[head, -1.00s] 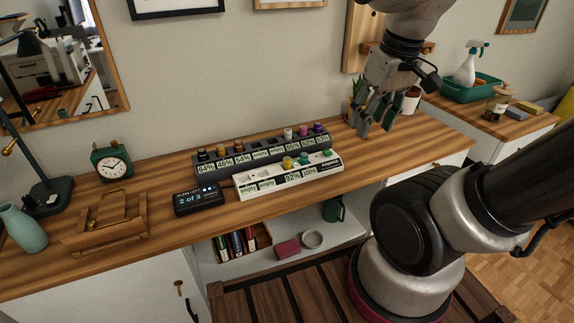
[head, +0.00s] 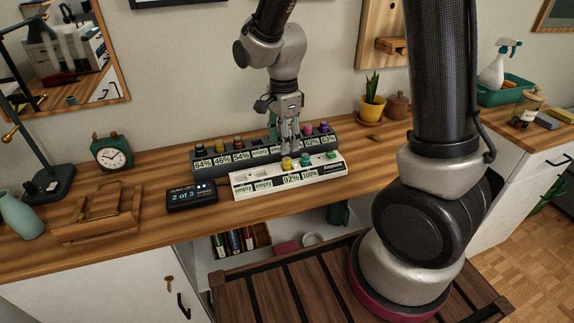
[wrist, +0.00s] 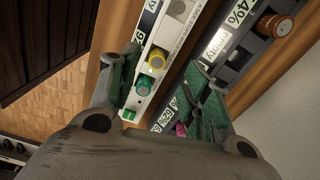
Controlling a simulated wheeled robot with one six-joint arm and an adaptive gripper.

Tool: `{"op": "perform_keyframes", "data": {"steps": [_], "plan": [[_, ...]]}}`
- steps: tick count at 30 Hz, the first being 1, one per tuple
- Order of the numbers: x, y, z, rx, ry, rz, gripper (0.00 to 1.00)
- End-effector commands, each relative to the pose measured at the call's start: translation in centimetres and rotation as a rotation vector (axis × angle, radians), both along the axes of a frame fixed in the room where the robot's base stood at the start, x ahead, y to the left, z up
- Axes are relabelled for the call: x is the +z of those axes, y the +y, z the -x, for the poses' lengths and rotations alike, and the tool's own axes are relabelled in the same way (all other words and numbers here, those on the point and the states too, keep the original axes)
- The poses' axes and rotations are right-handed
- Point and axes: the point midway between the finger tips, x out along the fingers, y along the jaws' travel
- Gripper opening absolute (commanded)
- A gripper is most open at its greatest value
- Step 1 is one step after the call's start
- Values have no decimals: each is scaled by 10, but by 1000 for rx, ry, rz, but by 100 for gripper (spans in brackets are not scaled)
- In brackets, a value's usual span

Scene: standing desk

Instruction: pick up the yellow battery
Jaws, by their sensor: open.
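The yellow battery (head: 286,163) stands upright in the white charging rack (head: 246,189), above a label reading 92%. In the wrist view the yellow battery (wrist: 157,58) lies between my spread fingers, nearer the left one. My gripper (head: 290,148) is open and empty, pointing down over the racks, just behind and above the yellow battery. The fingertips hide part of the dark rack behind.
The dark rack (head: 236,163) behind holds several batteries, including orange-brown and purple ones. A display (head: 192,197) reading "2 of 3" sits left of the white rack.

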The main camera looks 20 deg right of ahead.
Motion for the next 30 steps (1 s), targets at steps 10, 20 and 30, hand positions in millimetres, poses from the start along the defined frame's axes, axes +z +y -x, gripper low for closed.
{"op": "perform_keyframes", "data": {"steps": [10,20,30], "plan": [[-48,-6,2,-3,7,3,48],[-73,-7,1,0,1,0,48],[-73,-7,1,0,1,0,8]]}}
